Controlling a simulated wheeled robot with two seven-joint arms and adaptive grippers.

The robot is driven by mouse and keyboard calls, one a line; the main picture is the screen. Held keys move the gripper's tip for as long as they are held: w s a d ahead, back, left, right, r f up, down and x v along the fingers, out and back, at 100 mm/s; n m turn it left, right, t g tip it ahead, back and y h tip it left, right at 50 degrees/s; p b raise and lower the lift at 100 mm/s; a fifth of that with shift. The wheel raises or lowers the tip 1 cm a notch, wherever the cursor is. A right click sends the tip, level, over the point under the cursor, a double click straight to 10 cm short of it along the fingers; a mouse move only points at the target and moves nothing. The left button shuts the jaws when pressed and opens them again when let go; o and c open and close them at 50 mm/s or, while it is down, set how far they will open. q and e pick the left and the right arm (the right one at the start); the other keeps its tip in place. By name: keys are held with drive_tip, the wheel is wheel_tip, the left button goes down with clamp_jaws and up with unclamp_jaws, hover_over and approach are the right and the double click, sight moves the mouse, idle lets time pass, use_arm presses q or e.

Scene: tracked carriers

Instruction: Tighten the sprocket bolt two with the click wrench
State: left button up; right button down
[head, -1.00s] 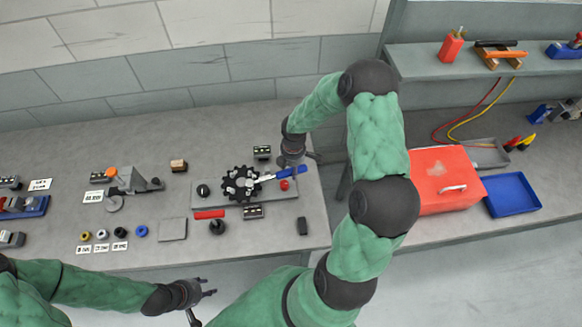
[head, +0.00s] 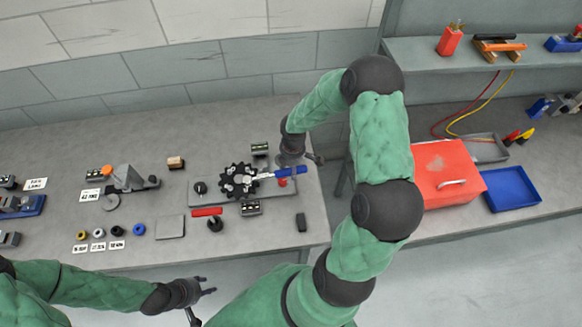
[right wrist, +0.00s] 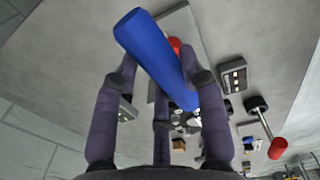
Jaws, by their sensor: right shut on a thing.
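The black sprocket (head: 240,181) lies on a grey plate (head: 219,196) on the left bench. The click wrench (head: 290,171) has a blue handle and a bright shaft, and its head lies over the sprocket. My right gripper (head: 296,160) is at the handle end; in the right wrist view its fingers (right wrist: 160,100) are around the blue handle (right wrist: 150,50). The sprocket is partly hidden there. Which bolt the wrench head sits on cannot be told. My left gripper (head: 206,286) is in front of the bench, away from everything, with its fingers apart.
A red-handled tool (head: 208,212) and a dark block (head: 301,224) stand in front of the plate. Small blocks with bolts (head: 251,208) flank it. Coloured rings (head: 138,230) lie further left. A red toolbox (head: 440,178) and blue tray (head: 512,189) are on the right bench.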

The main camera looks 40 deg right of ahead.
drive_tip(key=shift+s+a+m+b, duration=0.35)
drive_tip(key=shift+s+m+b, duration=0.15)
drive_tip(key=shift+s, duration=0.1)
drive_tip(key=shift+s, duration=0.1)
drive_tip(key=shift+s+a+m+b, duration=0.4)
drive_tip(key=shift+s+m+b, duration=0.2)
drive_tip(key=shift+b, duration=0.05)
drive_tip(key=shift+s+a+m+b, duration=0.45)
drive_tip(key=shift+s+m+b, duration=0.05)
drive_tip(key=shift+s+b, duration=0.1)
drive_tip(key=shift+w+d+n+p, duration=0.25)
drive_tip(key=shift+w+n+p, duration=0.05)
drive_tip(key=shift+w+p, duration=0.05)
